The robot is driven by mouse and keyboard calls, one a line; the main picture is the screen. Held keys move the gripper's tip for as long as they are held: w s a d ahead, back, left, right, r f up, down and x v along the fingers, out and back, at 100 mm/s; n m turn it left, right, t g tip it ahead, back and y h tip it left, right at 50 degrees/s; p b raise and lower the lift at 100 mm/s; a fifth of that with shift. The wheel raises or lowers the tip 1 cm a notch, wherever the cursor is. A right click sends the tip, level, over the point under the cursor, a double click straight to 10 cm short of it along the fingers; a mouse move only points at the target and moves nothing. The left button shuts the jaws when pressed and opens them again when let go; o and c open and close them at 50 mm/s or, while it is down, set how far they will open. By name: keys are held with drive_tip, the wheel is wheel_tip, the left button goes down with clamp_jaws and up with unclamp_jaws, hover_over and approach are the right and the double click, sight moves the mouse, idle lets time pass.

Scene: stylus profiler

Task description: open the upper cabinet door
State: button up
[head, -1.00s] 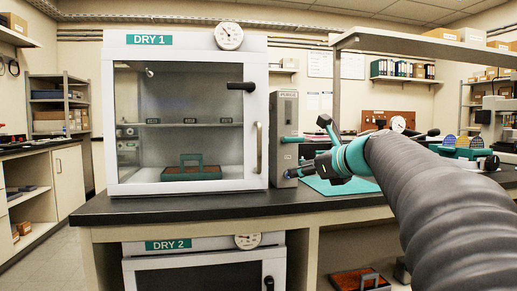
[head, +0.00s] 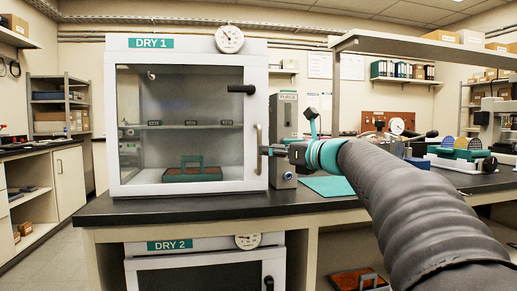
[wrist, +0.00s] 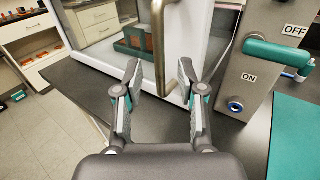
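The upper cabinet, labelled DRY 1, stands on the bench in the head view; its glazed door (head: 180,187) looks closed. A vertical metal handle (head: 259,140) is on the door's right edge, and a black latch lever (head: 241,89) lies horizontal near its upper right. My gripper (head: 266,151) is just right of the handle, at its height. In the wrist view, my gripper (wrist: 159,72) is open, its two fingers apart, with the handle (wrist: 158,35) between the fingertips in the picture. I see no finger closed on it, and cannot tell whether any touches.
A grey purge box (head: 285,115) stands right of the cabinet; the wrist view shows its teal lever (wrist: 277,53) between OFF and ON, beside my right finger. A lower cabinet, DRY 2 (head: 205,241), is under the bench. A teal mat (head: 328,187) lies on the bench.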

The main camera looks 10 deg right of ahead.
sight(259, 168)
drive_tip(key=shift+x, duration=2.5)
clamp_jaws()
